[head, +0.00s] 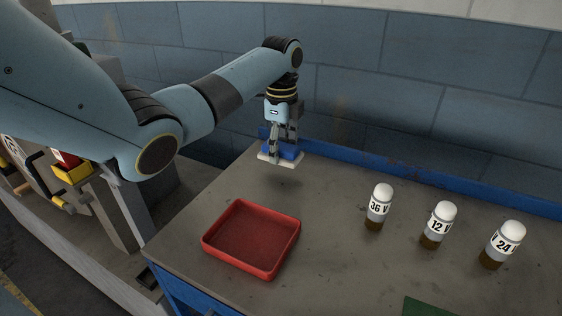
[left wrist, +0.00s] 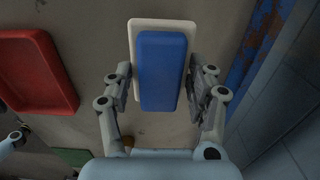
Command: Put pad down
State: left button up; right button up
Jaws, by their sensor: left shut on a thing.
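The pad is a blue block (head: 286,150) on a flat white plate (head: 268,157). My left gripper (head: 284,145) points down and is shut on the blue block, near the far left corner of the table. A dark shadow on the table below suggests that the pad is a little above the surface. In the left wrist view, the blue block (left wrist: 162,70) lies between the two fingers (left wrist: 160,90), with the white plate (left wrist: 135,28) showing along its far and left edges. My right gripper does not show in the head view.
A red tray (head: 206,243) sits at the table's front left. A green mat (head: 432,307) lies at the front. A raised blue edge (head: 400,168) runs along the back. The table between pad and tray is clear.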

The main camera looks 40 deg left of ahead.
aim_at(281, 170)
pick_arm(q)
jog(key=shift+w+a+f, duration=0.2)
jog(key=shift+w, duration=0.05)
jog(key=shift+f, duration=0.95)
jog(key=shift+a+f+p, duration=0.1)
jog(key=shift+f+p, duration=0.35)
jog(key=shift+f, duration=0.45)
jog(key=shift+f, duration=0.1)
jog(key=o, duration=1.1)
